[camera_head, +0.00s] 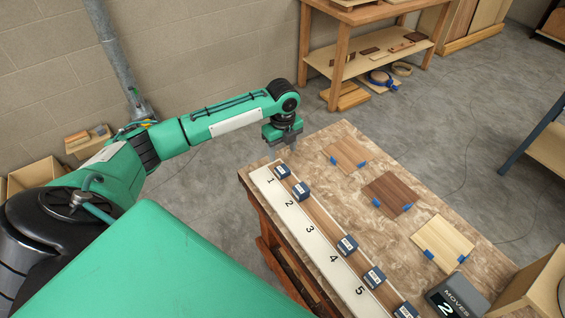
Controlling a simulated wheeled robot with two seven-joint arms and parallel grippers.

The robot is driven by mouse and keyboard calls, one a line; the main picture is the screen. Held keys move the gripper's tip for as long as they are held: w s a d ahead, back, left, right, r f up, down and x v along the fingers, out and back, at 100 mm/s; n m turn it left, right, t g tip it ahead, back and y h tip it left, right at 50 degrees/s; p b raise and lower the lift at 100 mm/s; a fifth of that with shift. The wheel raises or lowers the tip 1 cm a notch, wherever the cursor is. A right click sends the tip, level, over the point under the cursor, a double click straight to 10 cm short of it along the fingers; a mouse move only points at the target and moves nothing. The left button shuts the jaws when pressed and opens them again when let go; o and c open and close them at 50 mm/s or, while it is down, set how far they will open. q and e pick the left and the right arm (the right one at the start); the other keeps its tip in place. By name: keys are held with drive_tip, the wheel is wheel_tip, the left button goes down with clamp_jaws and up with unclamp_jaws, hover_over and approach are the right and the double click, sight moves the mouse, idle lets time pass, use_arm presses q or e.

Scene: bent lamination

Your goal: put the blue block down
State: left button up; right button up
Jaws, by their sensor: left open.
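Several dark blue blocks with pale labels sit in a row beside a white strip numbered 1 to 5 (311,238) on the workbench. One blue block (282,170) is at the far end near number 1. Another blue block (301,191) is close to it. After a wider gap come a third block (347,245), a fourth (374,277) and one cut by the bottom edge (405,311). My left gripper (291,148) points down, open, near the bench's far corner, just above and beyond the block at number 1. It appears empty. My right gripper is out of view.
The workbench (325,186) carries a light brown board (347,152), a dark board (392,192) and a pale board (445,238), each with blue pieces at its edges. A display reading MOVES 2 (457,298) stands at the lower right. A wooden shelf unit (341,55) stands behind.

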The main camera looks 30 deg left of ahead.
use_arm(q)
wheel_tip(320, 180, up, 4)
drive_tip(key=shift+f, duration=0.15)
idle(0.5)
